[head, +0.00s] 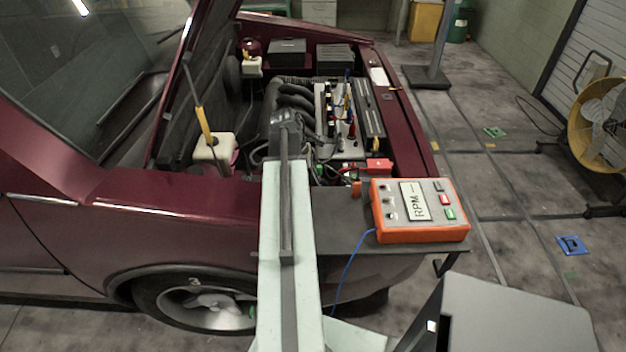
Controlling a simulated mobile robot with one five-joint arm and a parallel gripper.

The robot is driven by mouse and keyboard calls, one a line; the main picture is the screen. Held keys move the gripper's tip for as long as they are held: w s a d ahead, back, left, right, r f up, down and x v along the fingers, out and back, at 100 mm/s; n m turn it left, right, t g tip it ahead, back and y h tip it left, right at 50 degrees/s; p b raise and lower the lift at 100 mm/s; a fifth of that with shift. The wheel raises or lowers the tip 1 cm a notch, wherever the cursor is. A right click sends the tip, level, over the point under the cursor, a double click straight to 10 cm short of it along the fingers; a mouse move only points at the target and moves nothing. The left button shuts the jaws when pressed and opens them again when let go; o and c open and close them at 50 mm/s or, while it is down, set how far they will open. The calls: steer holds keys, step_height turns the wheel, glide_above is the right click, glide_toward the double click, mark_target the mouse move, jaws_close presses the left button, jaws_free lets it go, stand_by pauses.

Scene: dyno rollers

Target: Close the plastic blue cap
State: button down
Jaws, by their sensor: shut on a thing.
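My arm reaches up over the fender into the open engine bay of a dark red car (180,215). My gripper (286,118) is at its far end, dark against the dark engine parts. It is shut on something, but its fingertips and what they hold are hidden. I cannot make out a plastic blue cap. A white reservoir (212,152) with a yellow-and-grey rod rising from it stands left of my gripper. A smaller white reservoir (252,66) with a yellow top stands farther back.
The engine (340,115) with wires and hoses lies right of my gripper. The raised hood crosses the upper left. A yellow fan (600,122) stands far right.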

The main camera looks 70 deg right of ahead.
steer(key=shift+s+d+r+t+y+p, duration=0.2)
steer(key=shift+s+t+p, duration=0.15)
steer(key=shift+s+t, duration=0.15)
steer(key=shift+s+d+r+t+y+p, duration=0.1)
steer(key=shift+s+t+y+p, duration=0.1)
steer(key=shift+s+t+p, duration=0.25)
steer(key=shift+s+d+f+t+y+b, duration=0.15)
steer(key=shift+s+d+t, duration=0.2)
steer(key=shift+s, duration=0.45)
steer(key=shift+s+d+f+t+y+b, duration=0.1)
steer(key=shift+s+d+f+t+b, duration=0.2)
steer(key=shift+s, duration=0.45)
steer(key=shift+s+d+f+t+y, duration=0.15)
steer(key=shift+s+d+t, duration=0.2)
steer(key=shift+s, duration=0.45)
steer(key=s+f+b, duration=0.1)
steer(key=s+d+f+b, duration=0.1)
steer(key=s, duration=0.1)
steer(key=shift+f+b, duration=0.25)
steer(key=shift+b, duration=0.1)
steer(key=c, duration=1.9)
jaws_free()
steer(key=shift+s+r, duration=0.1)
steer(key=o, duration=0.6)
